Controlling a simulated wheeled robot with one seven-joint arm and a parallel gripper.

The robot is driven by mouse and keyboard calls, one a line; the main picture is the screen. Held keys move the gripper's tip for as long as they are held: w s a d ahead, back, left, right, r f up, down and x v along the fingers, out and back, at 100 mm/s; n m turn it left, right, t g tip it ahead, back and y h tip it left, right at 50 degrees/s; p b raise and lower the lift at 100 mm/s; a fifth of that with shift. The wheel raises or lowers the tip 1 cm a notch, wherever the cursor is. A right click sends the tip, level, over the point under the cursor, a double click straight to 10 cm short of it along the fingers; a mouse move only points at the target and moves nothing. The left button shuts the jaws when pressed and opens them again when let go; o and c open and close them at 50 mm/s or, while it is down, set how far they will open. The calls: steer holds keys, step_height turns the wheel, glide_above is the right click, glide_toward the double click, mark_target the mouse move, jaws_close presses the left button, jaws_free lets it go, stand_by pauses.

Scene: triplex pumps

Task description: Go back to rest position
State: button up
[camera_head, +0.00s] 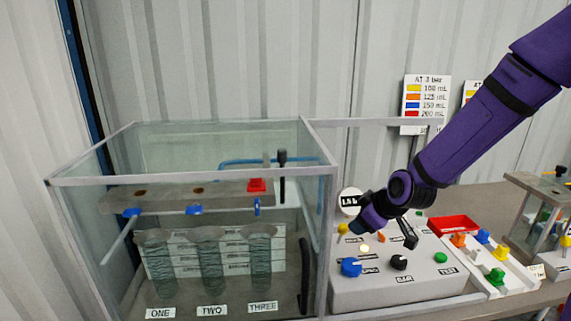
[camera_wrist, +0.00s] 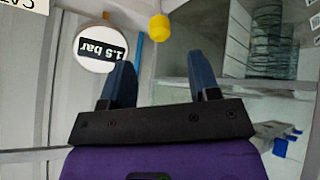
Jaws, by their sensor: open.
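My purple arm reaches in from the upper right in the head view, and my gripper (camera_head: 383,232) hovers over the grey control panel (camera_head: 345,297). In the wrist view my gripper (camera_wrist: 162,82) is open, with two dark blue fingers apart and nothing between them. A round gauge (camera_wrist: 95,48) reading 1.5 bar is just beyond the left finger. A yellow knob (camera_wrist: 159,28) lies beyond the gap between the fingers; it also shows in the head view (camera_head: 343,228). The panel carries a blue knob (camera_head: 351,267), a black knob (camera_head: 398,262) and a green button (camera_head: 440,257).
A glass tank (camera_head: 190,180) with three cylinders labelled ONE, TWO and THREE stands left of the panel. A red tray (camera_head: 453,225) and several coloured valve pieces lie to the right. A volume chart (camera_head: 426,97) hangs on the wall. The space above the panel's right side is free.

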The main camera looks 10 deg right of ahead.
steer(key=s+d+r+m+g+h, duration=0.1)
steer(key=s+r+m, duration=0.3)
steer(key=s+r, duration=0.7)
steer(key=s+d+r+m+h, duration=0.2)
steer(key=s+r+m, duration=0.3)
steer(key=s+r, duration=0.6)
steer(key=s+d, duration=0.1)
steer(key=s, duration=0.4)
steer(key=shift+s+r+m+g, duration=0.3)
steer(key=shift+s+g, duration=0.05)
steer(key=shift+g, duration=0.05)
stand_by(2.2)
